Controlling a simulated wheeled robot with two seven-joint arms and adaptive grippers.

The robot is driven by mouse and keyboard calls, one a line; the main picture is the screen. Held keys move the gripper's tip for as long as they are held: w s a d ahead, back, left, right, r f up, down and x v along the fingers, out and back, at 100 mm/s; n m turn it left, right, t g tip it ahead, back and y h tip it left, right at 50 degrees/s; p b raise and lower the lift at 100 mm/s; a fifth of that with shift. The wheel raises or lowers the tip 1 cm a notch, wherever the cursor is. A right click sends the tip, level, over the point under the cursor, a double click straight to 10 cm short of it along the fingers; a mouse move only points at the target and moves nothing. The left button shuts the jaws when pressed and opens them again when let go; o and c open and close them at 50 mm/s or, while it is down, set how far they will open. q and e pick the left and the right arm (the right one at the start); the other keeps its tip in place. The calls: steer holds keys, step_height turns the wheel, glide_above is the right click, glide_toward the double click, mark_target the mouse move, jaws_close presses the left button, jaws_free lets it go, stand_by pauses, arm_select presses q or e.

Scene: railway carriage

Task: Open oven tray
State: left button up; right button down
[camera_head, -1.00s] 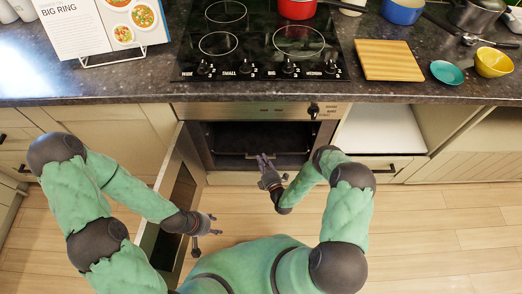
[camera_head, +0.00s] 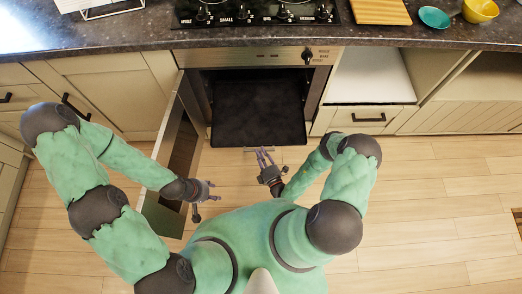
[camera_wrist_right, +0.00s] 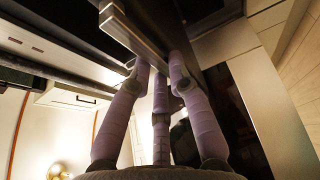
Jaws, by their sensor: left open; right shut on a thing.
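The oven tray (camera_head: 256,115) is a dark flat tray that sticks out of the oven (camera_head: 262,60) toward me in the head view. My right gripper (camera_head: 266,157) is at the tray's front edge, shut on its handle bar (camera_head: 262,148). In the right wrist view, the purple fingers of this gripper (camera_wrist_right: 160,75) meet a grey metal bar (camera_wrist_right: 135,38). The oven door (camera_head: 176,150) stands open on the left side. My left gripper (camera_head: 203,200) is open and empty, to the right of the door, apart from the tray.
The hob (camera_head: 258,12) and dark counter (camera_head: 110,40) are above the oven. A cutting board (camera_head: 381,11), a teal bowl (camera_head: 434,17) and a yellow bowl (camera_head: 480,10) stand on the counter at the right. The wooden floor to the right (camera_head: 440,200) is clear.

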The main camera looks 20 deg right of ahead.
arm_select(q)
steer(key=shift+s, duration=0.3)
arm_select(e)
steer(key=shift+s+a, duration=0.15)
steer(key=shift+s, duration=0.35)
steer(key=c, duration=1.1)
jaws_free()
steer(key=shift+c, duration=0.2)
steer(key=s+d, duration=0.1)
steer(key=s, duration=1.1)
steer(key=shift+d, duration=0.15)
steer(key=shift+w, duration=0.1)
